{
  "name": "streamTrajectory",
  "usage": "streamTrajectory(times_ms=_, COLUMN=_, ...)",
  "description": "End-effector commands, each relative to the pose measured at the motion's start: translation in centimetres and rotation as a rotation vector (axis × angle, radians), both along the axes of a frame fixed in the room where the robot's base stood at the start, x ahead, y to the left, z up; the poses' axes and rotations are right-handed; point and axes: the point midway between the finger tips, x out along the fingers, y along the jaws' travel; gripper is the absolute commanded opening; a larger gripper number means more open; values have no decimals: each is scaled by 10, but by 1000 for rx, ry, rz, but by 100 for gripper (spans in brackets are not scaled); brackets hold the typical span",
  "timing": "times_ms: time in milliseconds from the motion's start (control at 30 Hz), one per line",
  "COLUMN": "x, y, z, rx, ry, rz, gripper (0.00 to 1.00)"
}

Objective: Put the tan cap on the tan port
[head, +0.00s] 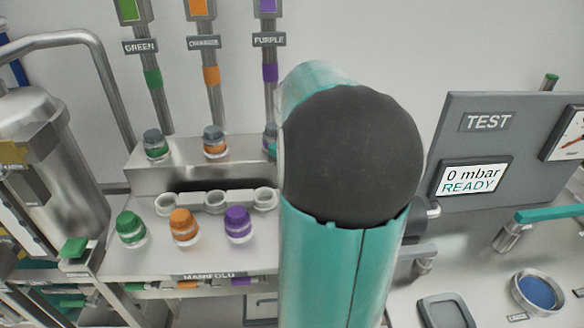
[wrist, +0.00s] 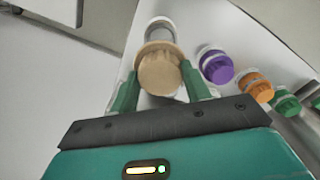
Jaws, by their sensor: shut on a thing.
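The tan cap (wrist: 160,75) is in the wrist view, between the two green fingers of my gripper (wrist: 160,72). My gripper is shut on it. Just beyond the cap, in line with it, is a tan rim with a clear, pale-topped collar (wrist: 160,28), which looks like the tan port. The cap covers its near part, so I cannot tell whether the cap is seated on it or only in front of it. In the head view my own arm hides the gripper, the tan cap and the tan port.
Purple (head: 238,224), orange (head: 184,226) and green (head: 131,229) caps stand in a row on the metal manifold, close beside the tan one in the wrist view. A test panel (head: 487,122) reads 0 mbar READY. A blue-filled dish (head: 538,291) lies right.

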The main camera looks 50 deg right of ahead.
Motion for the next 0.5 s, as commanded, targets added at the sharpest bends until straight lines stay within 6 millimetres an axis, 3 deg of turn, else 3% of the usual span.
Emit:
streamTrajectory(times_ms=400, x=1, y=0, z=-38, rx=2, ry=1, rz=2, gripper=16)
streamTrajectory(times_ms=500, x=2, y=-1, z=-35, rx=-1, ry=-1, rz=2, gripper=16)
